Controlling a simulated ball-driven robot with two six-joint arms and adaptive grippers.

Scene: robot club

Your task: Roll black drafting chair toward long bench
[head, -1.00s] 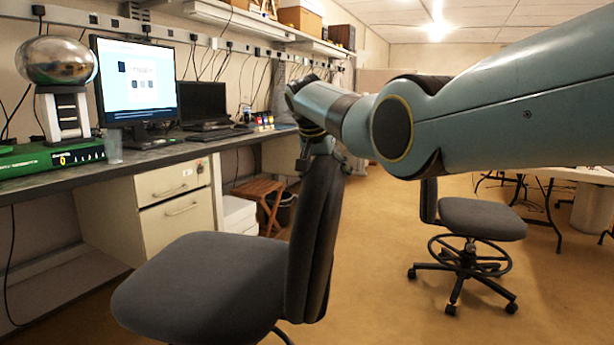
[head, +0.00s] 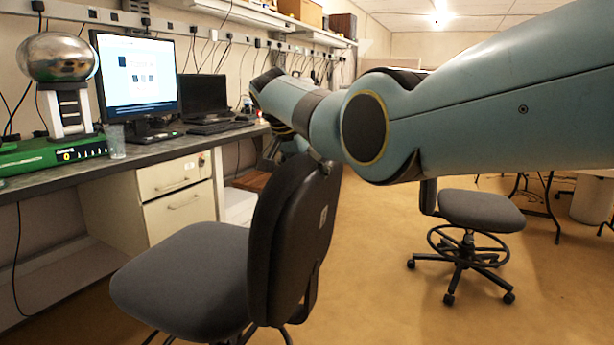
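A black chair with a dark grey seat (head: 185,280) and a black backrest (head: 295,235) stands in the near middle of the head view. Its seat faces left, toward the long bench (head: 150,154), with a gap of floor between them. The lower part of its base is cut off by the frame. My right arm reaches in from the right over the backrest. My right gripper (head: 322,162) is at the top edge of the backrest, mostly hidden by the arm and backrest; whether its fingers are closed on it cannot be seen. My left gripper is not in view.
A second dark chair (head: 482,212) with a foot ring and casters stands at right. Drawers (head: 175,200) sit under the bench, which carries a monitor (head: 135,75), a green box (head: 45,155) and a metal-domed device (head: 57,60). Open floor (head: 375,270) lies between the chairs.

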